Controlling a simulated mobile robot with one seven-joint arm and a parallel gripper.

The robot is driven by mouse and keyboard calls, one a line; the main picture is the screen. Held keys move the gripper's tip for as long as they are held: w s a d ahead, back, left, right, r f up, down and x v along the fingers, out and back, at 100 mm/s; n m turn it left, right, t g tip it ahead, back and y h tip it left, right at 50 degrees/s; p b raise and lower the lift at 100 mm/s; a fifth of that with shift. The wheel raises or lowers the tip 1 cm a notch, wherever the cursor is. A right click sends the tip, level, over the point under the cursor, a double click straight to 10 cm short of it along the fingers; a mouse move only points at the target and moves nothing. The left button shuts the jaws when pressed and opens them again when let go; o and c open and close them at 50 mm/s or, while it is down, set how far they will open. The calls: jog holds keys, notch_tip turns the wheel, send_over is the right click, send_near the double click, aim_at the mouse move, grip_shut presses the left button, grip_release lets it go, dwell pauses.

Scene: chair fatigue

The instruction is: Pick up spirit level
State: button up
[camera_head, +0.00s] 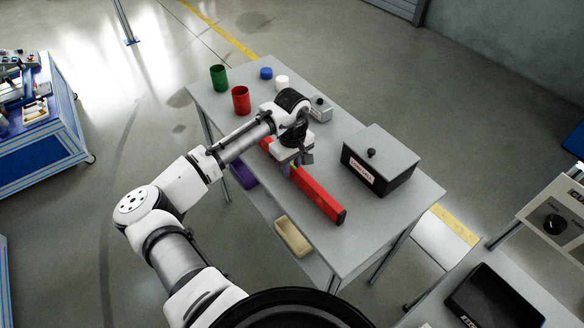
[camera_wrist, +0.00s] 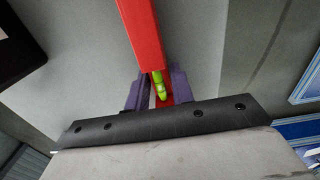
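The spirit level is a long red bar (camera_head: 318,194) with a black end cap, lying on the grey table near its front-left edge. My gripper (camera_head: 293,164) is over its middle and hides part of it. In the wrist view, the red level (camera_wrist: 143,35) runs up from between the two purple-grey fingers (camera_wrist: 160,92), with a green vial showing. The fingers stand on either side of the level. A thin pale gap shows beside the left finger, so the gripper looks open around the level.
A dark box with a grey lid (camera_head: 380,162) stands right of the level. A red cup (camera_head: 241,100), a green cup (camera_head: 219,77), a blue item (camera_head: 266,73) and a white item (camera_head: 282,82) are at the back. A beige bin (camera_head: 293,237) sits below the tabletop.

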grip_shut()
jog(key=shift+r, duration=0.1)
